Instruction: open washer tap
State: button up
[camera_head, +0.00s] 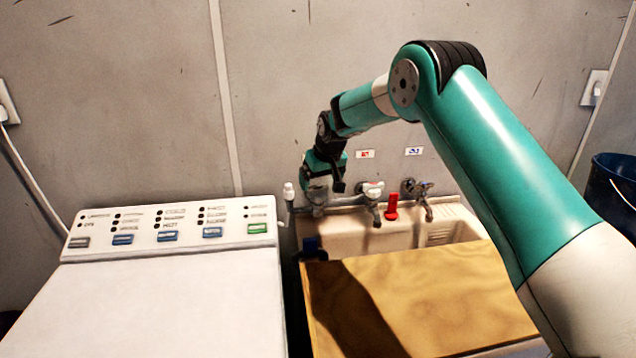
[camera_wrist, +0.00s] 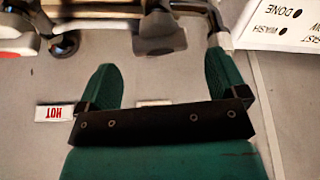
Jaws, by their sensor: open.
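My gripper (camera_head: 323,188) hangs over the back left of the sink, in front of the wall. In the wrist view its two green fingers (camera_wrist: 166,80) are spread apart with nothing seen between them. A grey tap-like fitting, seemingly the washer tap (camera_wrist: 158,35), sits on the pipe just beyond the fingertips and roughly centred between them. In the head view the washer tap (camera_head: 317,198) is largely hidden by my gripper. Whether its handle is turned cannot be told.
The hot tap (camera_head: 372,190) and cold tap (camera_head: 420,190) stand to the right, with a red object (camera_head: 391,207) between them. A white pipe fitting (camera_head: 289,190) is close on the left. A washing machine (camera_head: 160,300) and wooden board (camera_head: 430,300) lie in front.

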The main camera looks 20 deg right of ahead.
aim_at(318, 188)
jog(key=shift+p+x, duration=0.3)
jog(key=shift+x, duration=1.5)
jog(key=c, duration=0.9)
jog(key=shift+c, duration=0.2)
